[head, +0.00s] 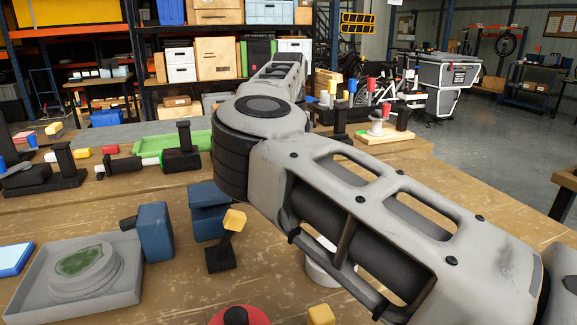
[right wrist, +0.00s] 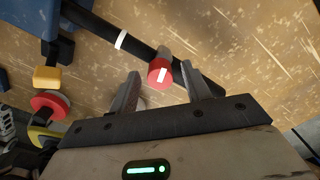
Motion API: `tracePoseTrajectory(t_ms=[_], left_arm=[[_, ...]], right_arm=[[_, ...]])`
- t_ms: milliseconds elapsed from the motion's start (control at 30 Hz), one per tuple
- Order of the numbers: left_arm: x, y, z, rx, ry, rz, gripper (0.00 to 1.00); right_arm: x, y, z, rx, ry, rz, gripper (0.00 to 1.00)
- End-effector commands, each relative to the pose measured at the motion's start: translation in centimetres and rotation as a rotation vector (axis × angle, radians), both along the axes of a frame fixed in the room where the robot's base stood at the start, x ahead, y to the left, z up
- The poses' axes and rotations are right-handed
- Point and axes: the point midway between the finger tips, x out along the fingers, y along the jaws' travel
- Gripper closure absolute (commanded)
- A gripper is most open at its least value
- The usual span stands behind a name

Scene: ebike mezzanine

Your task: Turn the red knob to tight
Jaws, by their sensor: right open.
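In the right wrist view a red knob (right wrist: 158,75) with a white mark on its face sits on a grey stub beside a black bar (right wrist: 95,28) with a white band. My right gripper (right wrist: 162,82) is open, with one finger on each side of the knob. A gap shows on both sides, and neither finger appears to touch it. In the head view my own large grey arm crosses the middle and hides the right gripper and the bench under it. My left gripper is not in view.
In the head view a grey tray (head: 45,300) with a round green-topped part, blue blocks (head: 155,232) and a yellow-topped post (head: 234,221) stand on the bench. A red disc with a black centre (head: 236,317) is at the bottom edge. A green tray (head: 172,141) lies farther back.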

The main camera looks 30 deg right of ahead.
Motion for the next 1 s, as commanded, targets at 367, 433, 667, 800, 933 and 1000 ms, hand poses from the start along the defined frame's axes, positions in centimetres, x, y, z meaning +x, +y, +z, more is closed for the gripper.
tracePoseTrajectory(t_ms=[367,433,667,800,933,1000], left_arm=[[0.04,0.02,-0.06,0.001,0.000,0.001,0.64],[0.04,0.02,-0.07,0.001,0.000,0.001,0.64],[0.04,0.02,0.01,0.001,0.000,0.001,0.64],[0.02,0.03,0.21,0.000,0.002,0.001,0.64],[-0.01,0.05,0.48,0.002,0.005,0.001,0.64],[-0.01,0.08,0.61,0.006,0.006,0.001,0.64]], right_arm=[[-0.01,0.01,-0.08,0.000,0.000,0.000,0.86],[-0.01,0.01,-0.07,0.001,0.001,0.000,0.97],[-0.02,-0.01,-0.02,0.000,0.001,-0.012,0.97],[-0.03,-0.02,0.04,-0.001,0.002,-0.051,0.97],[-0.03,-0.02,0.11,-0.001,0.003,-0.119,0.97],[-0.01,-0.01,0.16,-0.001,0.002,-0.169,0.97]])
